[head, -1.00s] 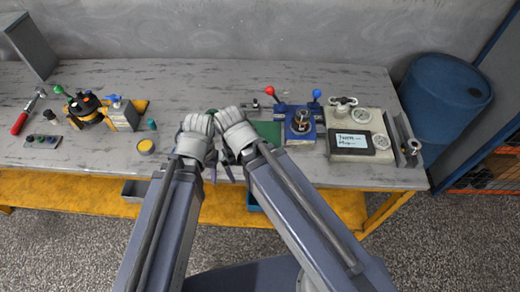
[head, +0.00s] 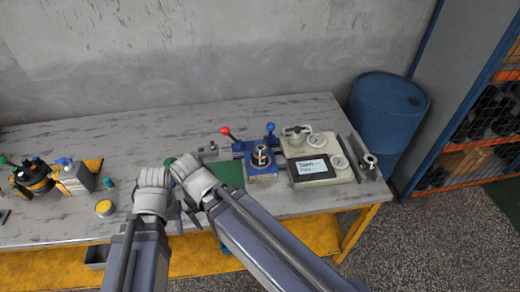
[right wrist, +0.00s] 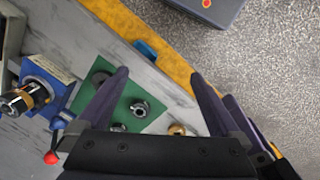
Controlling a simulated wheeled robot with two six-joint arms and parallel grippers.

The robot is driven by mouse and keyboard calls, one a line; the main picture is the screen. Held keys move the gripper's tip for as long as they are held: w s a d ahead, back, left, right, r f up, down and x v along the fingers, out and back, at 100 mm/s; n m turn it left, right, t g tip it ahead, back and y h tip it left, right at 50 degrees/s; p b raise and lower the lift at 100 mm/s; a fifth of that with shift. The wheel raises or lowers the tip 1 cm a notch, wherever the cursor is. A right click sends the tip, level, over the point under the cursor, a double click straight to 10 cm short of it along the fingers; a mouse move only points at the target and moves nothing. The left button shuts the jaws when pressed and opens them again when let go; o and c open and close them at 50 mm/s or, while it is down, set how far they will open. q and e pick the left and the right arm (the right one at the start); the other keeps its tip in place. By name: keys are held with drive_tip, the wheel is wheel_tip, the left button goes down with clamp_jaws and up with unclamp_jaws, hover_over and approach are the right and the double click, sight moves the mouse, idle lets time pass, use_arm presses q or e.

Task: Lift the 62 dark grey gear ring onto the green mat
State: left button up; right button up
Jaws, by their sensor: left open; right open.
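A black and yellow assembly (head: 36,178) sits far left. The bench front edge is close.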

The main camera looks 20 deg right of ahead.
drive_tip(key=shift+w, duration=0.1)
idle(0.4)
wheel_tip(320, 180, up, 3)
drive_tip(key=m+t+p, duration=0.1)
drive_tip(key=m+t, duration=0.4)
drive_tip(key=m, duration=0.1)
hover_over(261, 147)
drive_tip(key=s, duration=0.1)
drive_tip(key=shift+s+y, duration=0.15)
drive_tip(key=shift+y, duration=0.15)
drive_tip(key=b+x, duration=0.2)
drive_tip(key=s+b+x, duration=0.1)
drive_tip(key=b+x, duration=0.1)
drive_tip(key=x, duration=0.1)
drive_tip(key=shift+w+a+f+b, duration=0.1)
drive_tip(key=shift+a+f+b, duration=0.05)
drive_tip(key=shift+f+b, duration=0.25)
drive_tip(key=shift+r, duration=0.15)
clamp_jaws()
